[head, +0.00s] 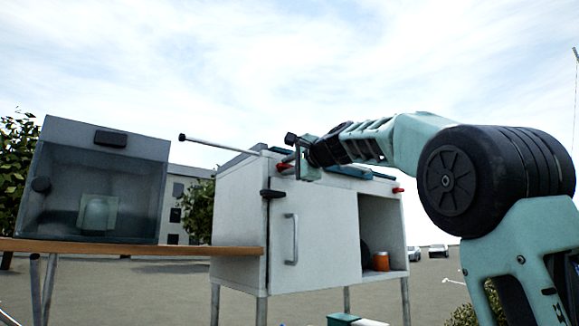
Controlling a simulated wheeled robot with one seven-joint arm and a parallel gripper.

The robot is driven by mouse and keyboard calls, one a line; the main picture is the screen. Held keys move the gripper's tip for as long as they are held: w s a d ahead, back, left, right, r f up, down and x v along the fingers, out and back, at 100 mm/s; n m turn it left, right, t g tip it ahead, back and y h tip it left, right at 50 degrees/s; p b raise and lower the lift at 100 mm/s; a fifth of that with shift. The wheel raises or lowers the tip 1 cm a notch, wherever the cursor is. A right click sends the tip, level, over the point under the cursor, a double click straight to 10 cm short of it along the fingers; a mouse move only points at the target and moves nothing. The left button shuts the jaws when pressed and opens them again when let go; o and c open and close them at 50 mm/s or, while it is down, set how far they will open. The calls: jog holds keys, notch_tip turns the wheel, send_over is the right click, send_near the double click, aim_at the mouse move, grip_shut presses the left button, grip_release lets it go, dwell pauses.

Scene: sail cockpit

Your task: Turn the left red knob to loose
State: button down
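The left red knob (283,167) shows as a small red patch at the top front edge of the white cabinet. My gripper (297,160) is right beside it, at the end of my arm reaching in from the right. The gripper overlaps the knob in this view and hides part of it. I cannot tell whether the fingers touch the knob or how far apart they are. A second red knob (397,190) sits at the right end of the same top edge, clear of the gripper.
The white cabinet (325,240) has a closed door with a handle (291,239) and an open compartment holding an orange jar (381,261). A thin rod (220,145) sticks out left from its top. A grey box with a glass front (95,185) stands on a wooden table (130,247) at left.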

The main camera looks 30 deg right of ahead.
jog(key=shift+n, duration=0.4)
jog(key=n+b, duration=0.1)
jog(key=n, duration=0.1)
jog(key=shift+f+n+b, duration=0.15)
jog(key=shift+n+b, duration=0.2)
jog(key=shift+n, duration=0.05)
jog(key=n+b, duration=0.2)
jog(key=n, duration=0.3)
jog(key=n+b, duration=0.1)
jog(key=n, duration=0.4)
jog(key=n+b, duration=0.1)
jog(key=n, duration=0.3)
jog(key=shift+n, duration=0.3)
jog(key=c, duration=1.4)
grip_release()
jog(key=shift+w, duration=0.1)
jog(key=shift+c, duration=0.2)
